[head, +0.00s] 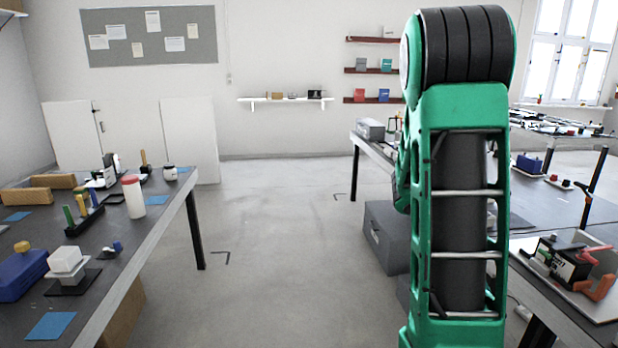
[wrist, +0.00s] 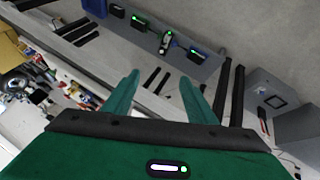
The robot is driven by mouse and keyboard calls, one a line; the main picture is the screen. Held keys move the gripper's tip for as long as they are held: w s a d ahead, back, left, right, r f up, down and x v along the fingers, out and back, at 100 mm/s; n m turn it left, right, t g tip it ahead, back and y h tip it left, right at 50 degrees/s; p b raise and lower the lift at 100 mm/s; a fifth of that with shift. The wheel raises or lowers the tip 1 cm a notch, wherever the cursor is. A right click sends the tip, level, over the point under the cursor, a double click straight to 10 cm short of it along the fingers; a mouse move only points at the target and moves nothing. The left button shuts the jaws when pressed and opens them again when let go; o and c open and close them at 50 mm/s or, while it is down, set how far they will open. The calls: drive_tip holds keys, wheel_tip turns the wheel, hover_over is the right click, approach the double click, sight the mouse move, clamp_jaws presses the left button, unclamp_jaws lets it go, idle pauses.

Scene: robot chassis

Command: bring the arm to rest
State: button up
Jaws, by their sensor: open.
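My gripper (wrist: 158,95) shows in the wrist view. Its two green fingers stand apart with nothing between them. Past the fingertips are a grey table edge and a grey surface with a few small dark devices (wrist: 165,42) on it. In the head view my green and black arm stands folded upright at the right of centre. My gripper is not visible there.
A workbench (head: 160,205) with a white bottle (head: 133,197), blocks and a blue box (head: 22,274) stands on the left. Benches with tools (head: 568,262) stand on the right, partly behind my arm. A grey case (head: 385,238) sits on the floor. The middle floor is clear.

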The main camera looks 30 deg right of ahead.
drive_tip(key=a+r+n+t+y, duration=0.1)
drive_tip(key=a+n, duration=0.3)
drive_tip(key=a, duration=0.4)
drive_tip(key=w+a+r+n+t+y, duration=0.1)
drive_tip(key=a+r+n, duration=0.3)
drive_tip(key=a, duration=0.4)
drive_tip(key=a+r+n+t+y, duration=0.2)
drive_tip(key=a+n, duration=0.3)
drive_tip(key=a, duration=0.3)
drive_tip(key=shift+w+a+r+n+t, duration=0.15)
drive_tip(key=shift+a+r+n+t, duration=0.25)
drive_tip(key=shift+t, duration=0.3)
drive_tip(key=shift+d, duration=0.2)
drive_tip(key=c, duration=0.4)
drive_tip(key=shift+c, duration=0.7)
